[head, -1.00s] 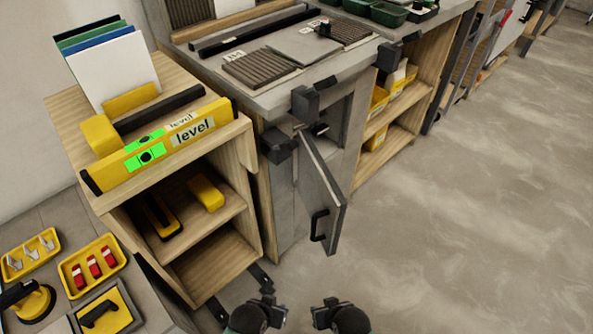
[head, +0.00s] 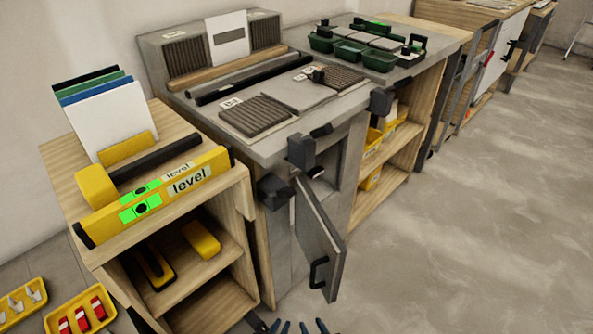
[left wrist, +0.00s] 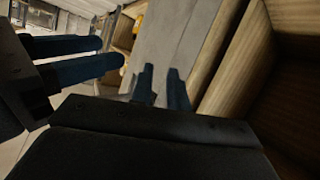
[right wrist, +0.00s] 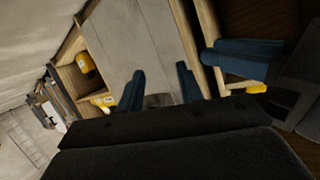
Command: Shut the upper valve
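I cannot make out a valve for certain in any view. A grey cabinet under the bench has its door (head: 319,240) standing open, with a black handle (head: 317,272). Its inside is mostly hidden behind the door and dark blocks. Only the fingertips of my left gripper (head: 281,327) and right gripper (head: 318,327) show at the bottom edge of the head view, in front of the cabinet. In the left wrist view the left gripper's blue fingers (left wrist: 161,88) are apart and empty. In the right wrist view the right gripper's fingers (right wrist: 161,88) are apart and empty.
Dark blocks (head: 301,152) stick out from the bench front above the door. A wooden shelf unit (head: 240,200) with a yellow level (head: 160,195) stands left. Yellow trays (head: 80,318) lie at lower left. The floor (head: 460,220) at right is clear.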

